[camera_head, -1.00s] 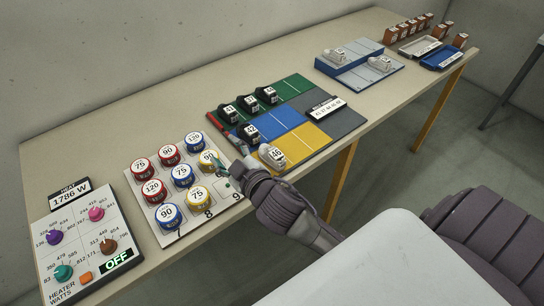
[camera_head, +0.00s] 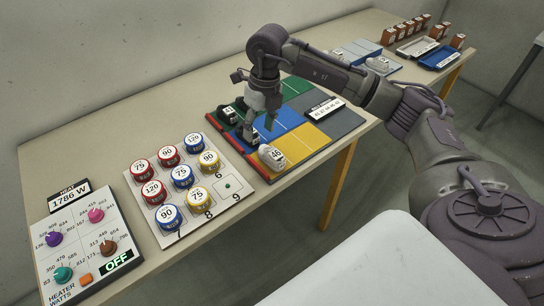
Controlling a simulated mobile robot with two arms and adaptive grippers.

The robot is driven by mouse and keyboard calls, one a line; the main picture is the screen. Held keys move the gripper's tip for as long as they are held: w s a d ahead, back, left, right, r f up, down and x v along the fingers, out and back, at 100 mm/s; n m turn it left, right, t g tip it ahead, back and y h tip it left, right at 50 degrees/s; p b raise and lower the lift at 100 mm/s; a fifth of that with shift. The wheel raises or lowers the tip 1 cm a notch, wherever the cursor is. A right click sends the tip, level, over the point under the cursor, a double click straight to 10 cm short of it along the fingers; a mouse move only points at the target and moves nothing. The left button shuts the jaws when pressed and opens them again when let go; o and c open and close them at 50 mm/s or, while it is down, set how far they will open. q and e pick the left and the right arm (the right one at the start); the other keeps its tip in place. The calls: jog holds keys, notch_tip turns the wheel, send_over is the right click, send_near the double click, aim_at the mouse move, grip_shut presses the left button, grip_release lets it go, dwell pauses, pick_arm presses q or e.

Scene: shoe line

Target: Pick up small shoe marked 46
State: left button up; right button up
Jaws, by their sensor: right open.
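The small shoe marked 46 (camera_head: 270,156) is white with a white label. It sits at the near left end of the yellow section of the shoe board (camera_head: 319,133). My right gripper (camera_head: 260,130) points down over the board, behind the shoe and apart from it. It is open, with its fingers over the blue section. A dark shoe marked 41 (camera_head: 228,114) stands on the green section to the left of the gripper. The arm and gripper hide other shoes on the green and blue sections. My left gripper is not in view.
A white board with several round numbered tins (camera_head: 183,176) stands left of the shoe board. A heater panel (camera_head: 81,236) is at the far left. A blue stand with white shoes, two trays (camera_head: 441,59) and several brown boxes are toward the far right.

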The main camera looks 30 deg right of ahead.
aim_at(272, 150)
jog(key=shift+m+h, duration=0.4)
jog(key=shift+h, duration=0.3)
jog(key=d+f, duration=0.1)
jog(key=f, duration=0.1)
jog(key=d+f+p, duration=0.1)
jog(key=f, duration=0.1)
jog(key=d+f, duration=0.1)
jog(key=f, duration=0.1)
jog(key=shift+s+d+f, duration=0.15)
jog(key=shift+d+f, duration=0.15)
notch_tip(272, 150, down, 5)
jog(key=shift+f+p, duration=0.2)
jog(key=shift+p, duration=0.9)
jog(key=shift+f, duration=0.4)
jog(key=shift+c, duration=0.3)
jog(key=c, duration=0.9)
jog(key=shift+o, duration=0.2)
jog(key=shift+r, duration=0.2)
